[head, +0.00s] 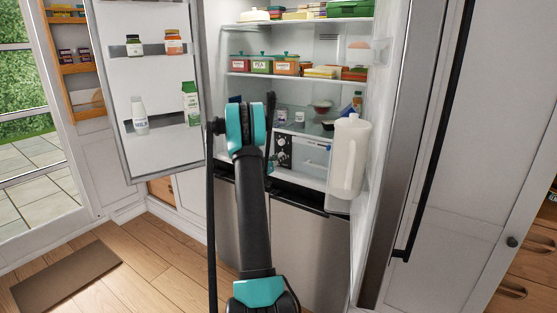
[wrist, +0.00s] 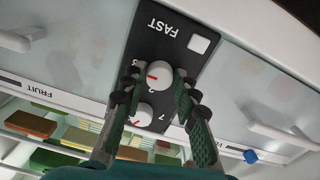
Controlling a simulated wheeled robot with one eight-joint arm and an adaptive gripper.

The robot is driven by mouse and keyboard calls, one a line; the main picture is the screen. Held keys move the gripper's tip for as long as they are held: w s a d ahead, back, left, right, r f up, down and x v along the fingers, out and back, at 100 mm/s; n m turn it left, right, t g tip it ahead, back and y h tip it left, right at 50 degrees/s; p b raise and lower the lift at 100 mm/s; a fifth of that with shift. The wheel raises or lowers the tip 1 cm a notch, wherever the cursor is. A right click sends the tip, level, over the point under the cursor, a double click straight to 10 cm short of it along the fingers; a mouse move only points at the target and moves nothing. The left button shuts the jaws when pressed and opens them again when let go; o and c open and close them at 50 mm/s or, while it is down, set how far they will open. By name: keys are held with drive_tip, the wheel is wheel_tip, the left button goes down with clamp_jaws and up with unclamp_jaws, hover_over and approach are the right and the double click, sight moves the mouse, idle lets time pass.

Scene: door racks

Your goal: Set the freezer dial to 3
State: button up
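The black control panel (wrist: 170,45) carries two white dials and a white square button marked FAST, upside down in the wrist view. The nearer-to-FAST dial (wrist: 160,75) has a red mark pointing left. A second dial (wrist: 141,114) with a red mark sits below it in the picture. Digits like 3, 2 and 7 partly show; I cannot read which dial is the freezer's. My gripper (wrist: 158,88) is open, its fingers on either side of the dial nearer FAST; contact is unclear. In the head view, the panel (head: 284,150) shows inside the fridge beside my arm.
The open fridge door (head: 150,90) with bottles and cartons stands left of my arm. A white pitcher (head: 347,160) stands at the right. Shelves above hold labelled boxes (head: 262,65). A drawer marked FRUIT (wrist: 20,85) flanks the panel.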

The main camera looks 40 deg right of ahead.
drive_tip(key=o, duration=0.4)
drive_tip(key=v, duration=1.2)
